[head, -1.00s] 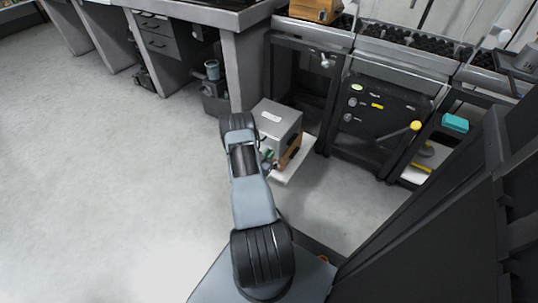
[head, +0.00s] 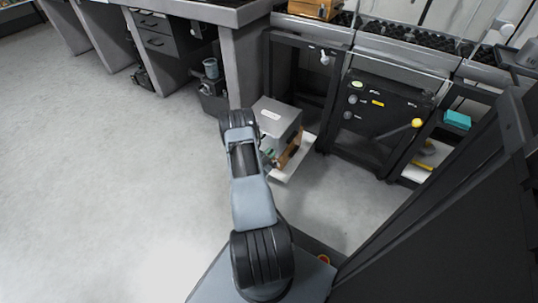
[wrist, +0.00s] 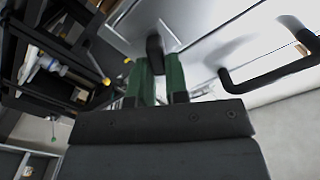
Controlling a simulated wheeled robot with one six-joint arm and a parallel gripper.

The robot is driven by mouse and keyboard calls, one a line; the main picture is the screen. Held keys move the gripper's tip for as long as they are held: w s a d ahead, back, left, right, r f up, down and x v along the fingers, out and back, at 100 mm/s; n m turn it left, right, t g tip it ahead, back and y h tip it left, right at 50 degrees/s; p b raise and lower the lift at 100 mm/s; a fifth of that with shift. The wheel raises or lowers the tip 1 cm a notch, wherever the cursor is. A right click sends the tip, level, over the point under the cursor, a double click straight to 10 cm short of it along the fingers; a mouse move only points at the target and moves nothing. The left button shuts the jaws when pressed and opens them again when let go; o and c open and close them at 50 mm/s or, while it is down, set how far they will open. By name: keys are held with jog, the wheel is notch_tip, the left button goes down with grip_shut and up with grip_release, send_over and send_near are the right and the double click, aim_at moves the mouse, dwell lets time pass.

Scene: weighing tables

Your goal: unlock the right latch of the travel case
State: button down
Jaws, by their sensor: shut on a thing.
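The travel case (head: 278,115) is a grey box behind my arm in the head view. Its pale face (wrist: 225,25) fills the upper part of the wrist view. A black latch (wrist: 154,46) sits on a small plate on that face. My gripper (wrist: 157,75) has green fingers closed on the latch. A black carrying handle (wrist: 270,72) is to the right of the latch in the wrist view. In the head view my arm hides most of my gripper and the case's latch side.
The case rests on a white surface (head: 287,172). A dark equipment frame (head: 365,125) with a yellow knob (head: 417,122) stands to the right. A teal box (head: 457,119) is on a shelf farther right. Open grey floor (head: 110,170) lies left of my arm.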

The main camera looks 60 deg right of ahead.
jog(key=m+b, duration=0.1)
jog(key=m, duration=0.3)
jog(key=m+b, duration=0.1)
jog(key=m, duration=0.3)
jog(key=f+m+b, duration=0.1)
jog(key=m+b, duration=0.1)
jog(key=m, duration=0.1)
jog(key=shift+s+m, duration=0.3)
jog(key=shift+m, duration=0.1)
dwell(0.4)
jog(key=c, duration=1.1)
grip_release()
jog(key=shift+a, duration=0.1)
jog(key=a+p, duration=0.4)
jog(key=a, duration=0.9)
jog(key=shift+a+f, duration=0.1)
jog(key=shift+a, duration=0.25)
